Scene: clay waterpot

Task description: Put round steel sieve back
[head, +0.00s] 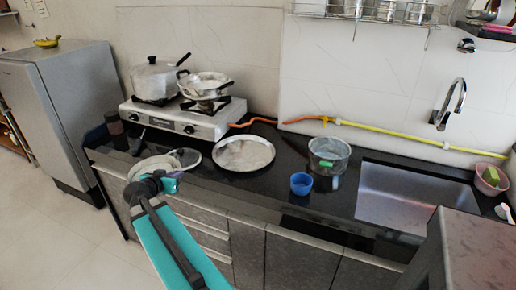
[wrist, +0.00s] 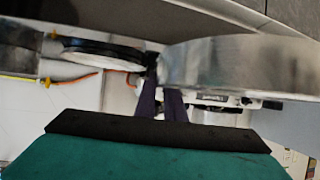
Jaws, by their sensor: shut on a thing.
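The round steel sieve (head: 152,166) is at the front left of the counter in the head view. My gripper (head: 150,183) is at its near side and shut on its rim. In the wrist view the sieve's steel side wall (wrist: 240,65) fills the upper right, close to the dark fingers (wrist: 162,92). I cannot tell whether its underside touches the counter. Its inside is hidden in the wrist view.
The stove (head: 190,122) with pots stands behind. A steel pot (head: 329,155), a blue cup (head: 301,184) and the sink (head: 410,200) are further right.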

